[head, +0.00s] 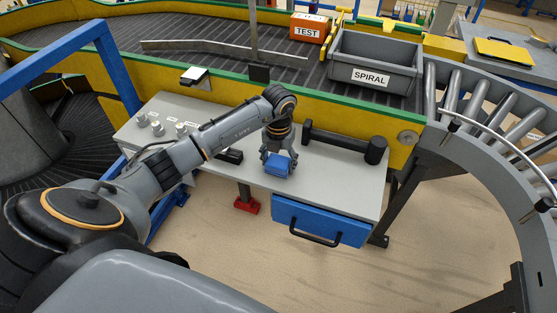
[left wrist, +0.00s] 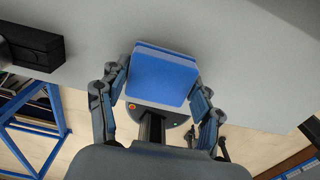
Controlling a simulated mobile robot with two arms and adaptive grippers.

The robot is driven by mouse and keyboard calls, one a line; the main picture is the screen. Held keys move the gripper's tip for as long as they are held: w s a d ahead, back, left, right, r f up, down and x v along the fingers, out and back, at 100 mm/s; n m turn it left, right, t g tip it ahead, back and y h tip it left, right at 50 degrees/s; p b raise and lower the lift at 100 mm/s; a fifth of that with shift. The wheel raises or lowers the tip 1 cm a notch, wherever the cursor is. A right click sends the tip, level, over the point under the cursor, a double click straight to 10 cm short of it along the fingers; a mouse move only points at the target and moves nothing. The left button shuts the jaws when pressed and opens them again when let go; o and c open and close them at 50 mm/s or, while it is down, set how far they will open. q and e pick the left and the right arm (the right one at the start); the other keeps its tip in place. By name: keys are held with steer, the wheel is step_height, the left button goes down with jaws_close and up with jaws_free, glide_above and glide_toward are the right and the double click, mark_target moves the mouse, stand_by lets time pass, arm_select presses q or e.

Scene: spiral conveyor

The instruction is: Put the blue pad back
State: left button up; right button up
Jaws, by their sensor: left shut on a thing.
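The blue pad (head: 278,168) is a small blue block between the fingers of my left gripper (head: 279,159), over the front middle of the grey table (head: 345,180). In the left wrist view the pad (left wrist: 163,78) shows its flat blue face, with a finger against each side. My left gripper (left wrist: 157,88) is shut on it. The pad is close to the table top; I cannot tell whether it touches it. My right gripper is not in view.
A black bar with a round end (head: 345,146) lies right of the gripper. A small black block (head: 230,156) lies left of it, near several knobs (head: 158,128). A blue drawer (head: 320,220) hangs under the front edge. Behind are the SPIRAL bin (head: 372,55) and orange TEST box (head: 308,27).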

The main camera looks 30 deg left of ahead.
arm_select(q)
steer(key=shift+f, duration=0.25)
steer(key=o, duration=1.3)
